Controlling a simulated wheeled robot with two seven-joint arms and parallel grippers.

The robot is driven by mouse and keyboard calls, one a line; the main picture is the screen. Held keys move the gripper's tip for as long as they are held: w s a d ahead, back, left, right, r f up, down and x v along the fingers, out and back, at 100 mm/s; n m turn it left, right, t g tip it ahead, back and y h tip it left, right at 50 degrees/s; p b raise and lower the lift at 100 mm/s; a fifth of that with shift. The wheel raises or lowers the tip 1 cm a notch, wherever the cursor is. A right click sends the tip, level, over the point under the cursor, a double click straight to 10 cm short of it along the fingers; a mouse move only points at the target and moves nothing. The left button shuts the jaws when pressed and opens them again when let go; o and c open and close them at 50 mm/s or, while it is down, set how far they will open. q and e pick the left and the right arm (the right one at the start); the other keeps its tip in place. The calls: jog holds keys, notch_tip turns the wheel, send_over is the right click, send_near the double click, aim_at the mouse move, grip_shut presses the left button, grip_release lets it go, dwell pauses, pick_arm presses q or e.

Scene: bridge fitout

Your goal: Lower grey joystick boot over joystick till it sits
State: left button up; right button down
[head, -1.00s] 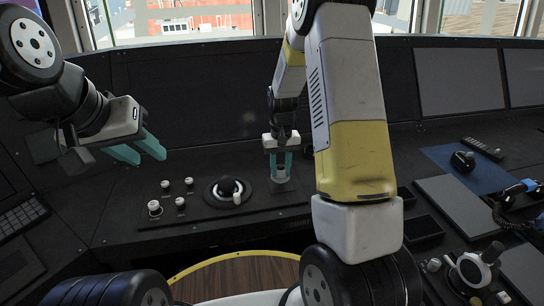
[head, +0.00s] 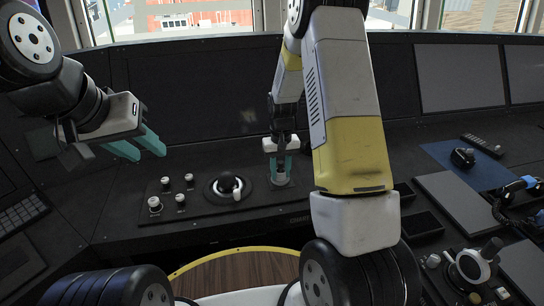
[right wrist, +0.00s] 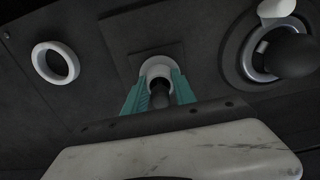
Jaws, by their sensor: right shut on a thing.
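My right gripper (head: 281,177) points down at the back of the console panel, just right of a round black-knobbed control. It is shut on the grey joystick boot (head: 281,181), of which a small pale part shows between and below the teal fingers. In the right wrist view, the boot (right wrist: 157,68) is a pale ring between the fingertips, with the dark joystick (right wrist: 160,92) showing at it. The fingers hide much of both, and I cannot tell whether the boot touches the panel. My left gripper (head: 137,146) is open and empty, above the panel at left.
The black-knobbed control (head: 227,183) stands close left of my right gripper. Several small pale knobs (head: 154,204) are further left. A blue mat (head: 462,165) with a black device lies at right. My right arm crosses the middle of the head view.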

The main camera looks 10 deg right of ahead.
aim_at(281, 162)
jog(key=shift+f, duration=0.3)
jog(key=c, duration=0.9)
grip_release()
jog(key=shift+r, duration=3.95)
